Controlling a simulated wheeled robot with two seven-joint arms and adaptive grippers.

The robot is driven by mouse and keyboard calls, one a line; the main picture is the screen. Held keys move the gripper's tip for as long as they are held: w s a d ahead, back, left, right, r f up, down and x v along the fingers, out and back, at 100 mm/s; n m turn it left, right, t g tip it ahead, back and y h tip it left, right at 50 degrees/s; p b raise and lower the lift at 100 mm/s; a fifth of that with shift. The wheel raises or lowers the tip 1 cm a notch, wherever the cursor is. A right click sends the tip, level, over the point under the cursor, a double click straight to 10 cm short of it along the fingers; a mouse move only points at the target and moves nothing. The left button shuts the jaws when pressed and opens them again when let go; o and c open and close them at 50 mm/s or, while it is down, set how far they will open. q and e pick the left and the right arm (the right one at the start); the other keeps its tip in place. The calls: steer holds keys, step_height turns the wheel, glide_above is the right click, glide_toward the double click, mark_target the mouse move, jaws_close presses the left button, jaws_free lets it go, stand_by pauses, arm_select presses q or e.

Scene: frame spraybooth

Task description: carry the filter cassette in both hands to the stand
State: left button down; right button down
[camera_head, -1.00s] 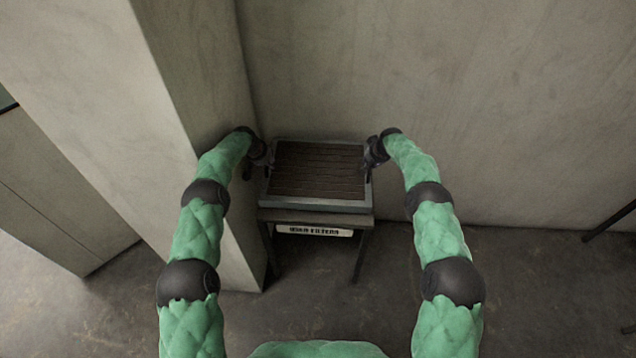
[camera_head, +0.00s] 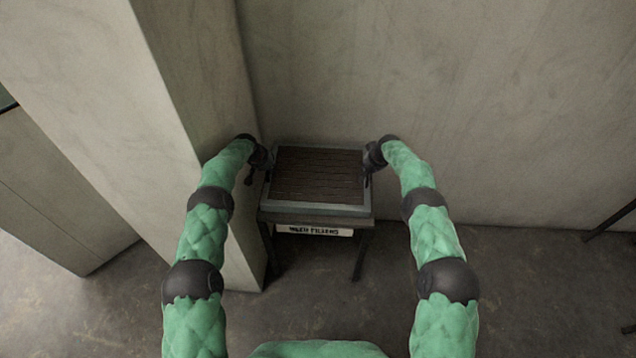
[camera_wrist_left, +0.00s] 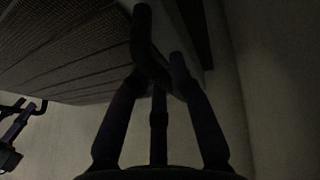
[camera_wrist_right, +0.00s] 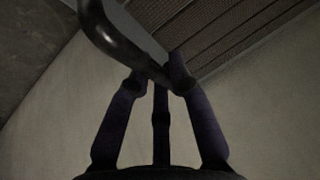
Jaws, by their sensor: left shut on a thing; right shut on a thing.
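The filter cassette (camera_head: 318,175) is a grey frame with a dark brown pleated face. It lies level, at or just over the top of the stand (camera_head: 318,218), a small dark-legged table with a white label on its front. Whether it touches the top is hard to tell. My left gripper (camera_head: 262,165) is shut on the cassette's handle (camera_wrist_left: 145,40) at its left side. My right gripper (camera_head: 371,165) is shut on the handle (camera_wrist_right: 115,42) at its right side. The cassette's underside shows in both wrist views.
A pale pillar (camera_head: 190,110) stands close to the left of the stand and my left arm. A pale wall (camera_head: 430,110) is right behind the stand. The concrete floor (camera_head: 540,290) at the right is open, apart from a dark leg (camera_head: 610,219) at the far right edge.

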arm_select(q)
steer(key=shift+w+f, duration=0.2)
arm_select(e)
steer(key=shift+w+f, duration=0.15)
steer(key=shift+f, duration=0.1)
arm_select(q)
steer(key=c, duration=1.2)
jaws_free()
steer(key=shift+s+f, duration=0.2)
arm_select(e)
steer(key=c, duration=1.2)
jaws_free()
steer(key=shift+s+f, duration=0.2)
arm_select(q)
steer(key=shift+o, duration=0.3)
arm_select(e)
steer(key=shift+o, duration=0.3)
steer(key=shift+r, duration=0.1)
arm_select(q)
steer(key=shift+r, duration=0.1)
step_height(320, 180, up, 10)
steer(key=shift+f, duration=0.1)
arm_select(e)
steer(key=v, duration=1.2)
arm_select(q)
steer(key=shift+s, duration=0.1)
